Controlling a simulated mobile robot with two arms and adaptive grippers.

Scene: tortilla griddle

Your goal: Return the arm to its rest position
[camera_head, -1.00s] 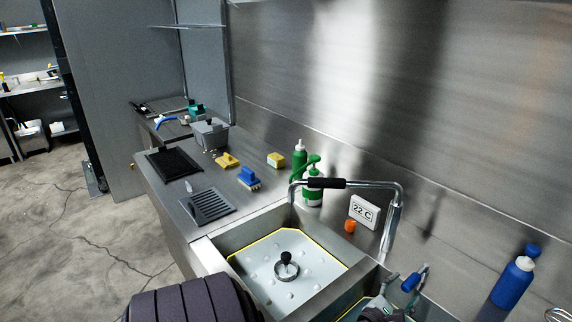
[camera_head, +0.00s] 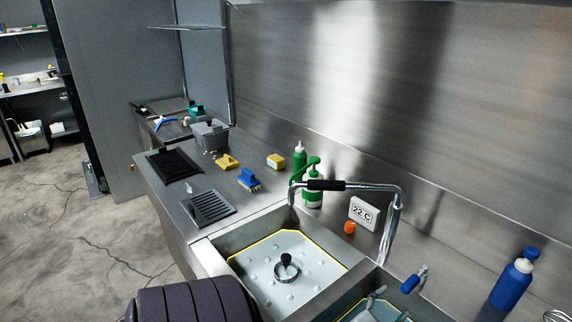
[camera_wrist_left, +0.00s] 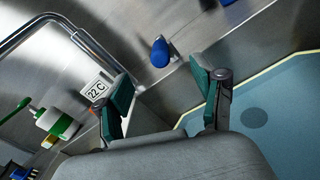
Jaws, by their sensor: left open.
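My left gripper (camera_wrist_left: 162,88) shows in the left wrist view. Its two teal-padded fingers stand well apart with nothing between them, over the rim of the right sink basin (camera_wrist_left: 285,105). In the head view a dark ribbed part of my arm (camera_head: 195,302) rises at the bottom edge, in front of the sink. The fingers are hard to make out there. My right gripper is in neither view.
The left basin (camera_head: 315,252) holds a black-knobbed plug (camera_head: 287,262). A tall faucet (camera_head: 395,205) arches over the sink, near a blue-handled tap (camera_head: 412,282), green bottles (camera_head: 300,160) and a blue bottle (camera_head: 512,285). The counter holds a blue brush (camera_head: 248,178) and yellow sponge (camera_head: 276,161).

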